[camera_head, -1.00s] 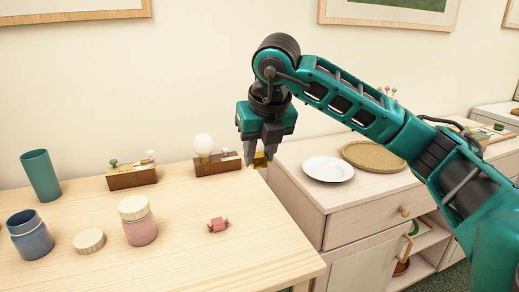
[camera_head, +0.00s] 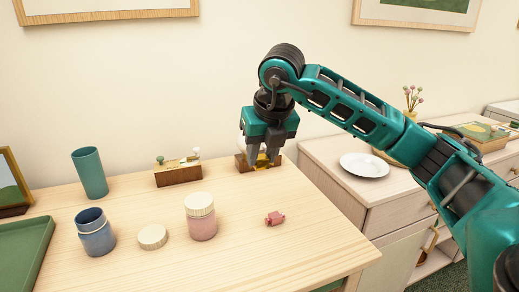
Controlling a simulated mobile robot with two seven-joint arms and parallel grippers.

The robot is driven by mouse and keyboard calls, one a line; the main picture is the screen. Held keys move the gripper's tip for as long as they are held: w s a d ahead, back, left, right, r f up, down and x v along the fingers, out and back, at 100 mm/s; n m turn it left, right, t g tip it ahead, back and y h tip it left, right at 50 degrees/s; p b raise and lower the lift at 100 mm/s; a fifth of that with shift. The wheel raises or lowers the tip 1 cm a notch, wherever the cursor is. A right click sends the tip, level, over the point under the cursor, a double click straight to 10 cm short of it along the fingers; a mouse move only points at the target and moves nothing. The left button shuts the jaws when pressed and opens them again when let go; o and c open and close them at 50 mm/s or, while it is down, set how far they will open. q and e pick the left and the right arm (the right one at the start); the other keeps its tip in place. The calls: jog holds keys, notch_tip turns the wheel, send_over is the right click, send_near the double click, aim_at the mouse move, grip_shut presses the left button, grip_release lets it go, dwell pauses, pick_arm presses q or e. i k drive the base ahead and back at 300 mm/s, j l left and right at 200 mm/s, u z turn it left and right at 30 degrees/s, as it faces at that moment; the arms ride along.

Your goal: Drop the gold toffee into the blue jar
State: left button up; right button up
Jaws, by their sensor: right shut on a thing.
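My right gripper (camera_head: 263,158) is shut on the gold toffee (camera_head: 262,160), which shows as a small yellow patch between the fingertips. It is above the back right part of the wooden table, in front of a small wooden block stand (camera_head: 243,164) that it partly hides. The blue jar (camera_head: 95,232) stands upright and open at the table's front left, well to the left of the gripper. A round cream lid (camera_head: 152,237) lies flat on the table beside the jar. My left gripper is not in view.
A pink jar with a cream lid (camera_head: 201,217) stands between the blue jar and a red wrapped sweet (camera_head: 275,219). A teal cup (camera_head: 90,173) and another wooden stand (camera_head: 178,173) are behind. A green tray (camera_head: 22,250) lies far left. A white plate (camera_head: 364,165) is on the right cabinet.

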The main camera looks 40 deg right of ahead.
aim_at(96, 245)
jog(key=i+j, duration=0.1)
jog(key=j, duration=0.25)
jog(key=i+j, duration=0.15)
jog(key=j, duration=0.25)
jog(key=i+j, duration=0.1)
jog(key=j, duration=0.25)
jog(key=i+j+u, duration=0.1)
jog(key=j, duration=0.3)
jog(key=i+j, duration=0.2)
jog(key=j, duration=0.15)
